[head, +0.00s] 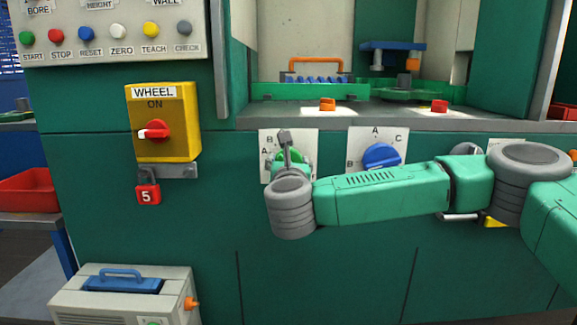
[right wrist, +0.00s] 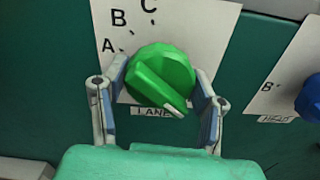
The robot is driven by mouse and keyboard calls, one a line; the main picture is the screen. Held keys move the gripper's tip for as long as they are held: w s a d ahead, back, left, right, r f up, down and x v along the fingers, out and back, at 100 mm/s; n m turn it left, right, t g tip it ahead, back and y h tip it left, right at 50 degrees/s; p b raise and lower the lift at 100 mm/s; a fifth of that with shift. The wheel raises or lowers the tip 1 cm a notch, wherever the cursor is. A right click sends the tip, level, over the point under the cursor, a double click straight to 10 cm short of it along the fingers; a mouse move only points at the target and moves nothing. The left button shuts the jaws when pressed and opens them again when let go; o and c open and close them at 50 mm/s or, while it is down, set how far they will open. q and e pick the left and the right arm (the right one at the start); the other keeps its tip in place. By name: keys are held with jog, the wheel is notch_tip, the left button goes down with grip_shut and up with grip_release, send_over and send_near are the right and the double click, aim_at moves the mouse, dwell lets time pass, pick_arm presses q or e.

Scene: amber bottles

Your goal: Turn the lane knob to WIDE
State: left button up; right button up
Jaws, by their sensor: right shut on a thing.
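The green lane knob (right wrist: 160,77) sits on a white plate (right wrist: 205,25) marked A, B and C, with a LANE label below it. I see no word WIDE on the plate. The white end of the knob's ridge points to the lower right in the right wrist view. My right gripper (right wrist: 160,92) is shut on the knob, one finger on each side. In the head view the knob (head: 294,158) is partly hidden behind my right gripper (head: 286,152). My left gripper is not in view.
A blue knob (head: 381,156) with plate letters A, B and C is just right of the lane knob. A yellow WHEEL switch box (head: 180,120) with a red handle and padlock (head: 148,193) is to the left. A ledge (head: 370,117) with orange and red parts lies above.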

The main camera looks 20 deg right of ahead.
jog(key=shift+f, duration=0.4)
jog(key=o, duration=1.2)
jog(key=shift+r, duration=0.2)
jog(key=v, duration=1.2)
